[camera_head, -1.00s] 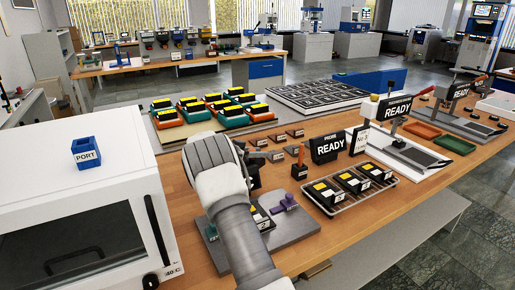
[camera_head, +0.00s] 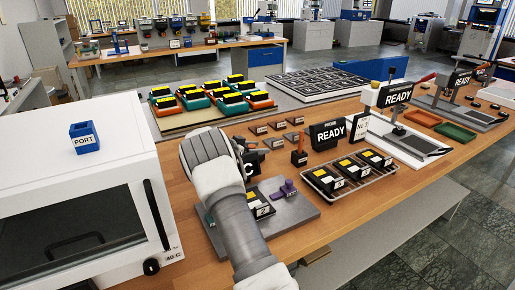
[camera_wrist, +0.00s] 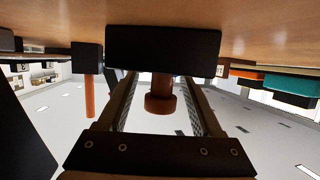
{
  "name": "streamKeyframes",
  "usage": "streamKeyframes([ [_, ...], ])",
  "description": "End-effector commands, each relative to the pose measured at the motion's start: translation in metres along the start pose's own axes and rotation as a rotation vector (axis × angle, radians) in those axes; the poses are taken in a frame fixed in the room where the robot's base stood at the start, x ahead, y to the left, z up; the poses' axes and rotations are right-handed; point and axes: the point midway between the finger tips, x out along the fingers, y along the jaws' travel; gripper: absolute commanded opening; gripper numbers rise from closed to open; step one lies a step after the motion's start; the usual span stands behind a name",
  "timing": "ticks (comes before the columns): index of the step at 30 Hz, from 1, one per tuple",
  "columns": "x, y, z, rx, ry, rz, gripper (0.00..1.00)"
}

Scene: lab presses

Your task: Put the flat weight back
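In the wrist view, where the bench is at the top, a wide black block (camera_wrist: 163,48) with a short copper knob (camera_wrist: 160,95) is straight ahead, probably the flat weight. My gripper (camera_wrist: 161,85) has its fingers apart on both sides of the knob, with gaps showing. A narrower black block (camera_wrist: 88,57) with a long orange handle is beside it. In the head view my gripper (camera_head: 253,158) is low over the bench, partly hidden by my wrist. The wide block is hidden there. The block with the orange handle (camera_head: 299,159) stands right of my gripper.
A wire tray (camera_head: 350,188) with black and yellow blocks lies right of my gripper. A grey plate (camera_head: 300,212) with a purple piece lies in front. Small brown plates (camera_head: 277,125) and a READY sign (camera_head: 328,132) are behind. A white oven (camera_head: 130,130) is at left.

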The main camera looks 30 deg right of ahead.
Motion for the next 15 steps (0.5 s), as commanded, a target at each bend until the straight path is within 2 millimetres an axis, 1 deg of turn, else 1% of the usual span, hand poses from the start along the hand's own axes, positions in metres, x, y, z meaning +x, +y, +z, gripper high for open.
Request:
streamKeyframes([
  [5,-0.001,0.0,-0.001,0.0,0.0,0.0,0.67],
  [7,-0.004,-0.001,-0.003,0.0,-0.001,-0.001,0.67],
  [11,-0.023,-0.001,-0.004,0.0,-0.001,-0.002,0.67],
  [15,-0.048,-0.001,-0.003,-0.001,-0.002,-0.002,0.67],
])
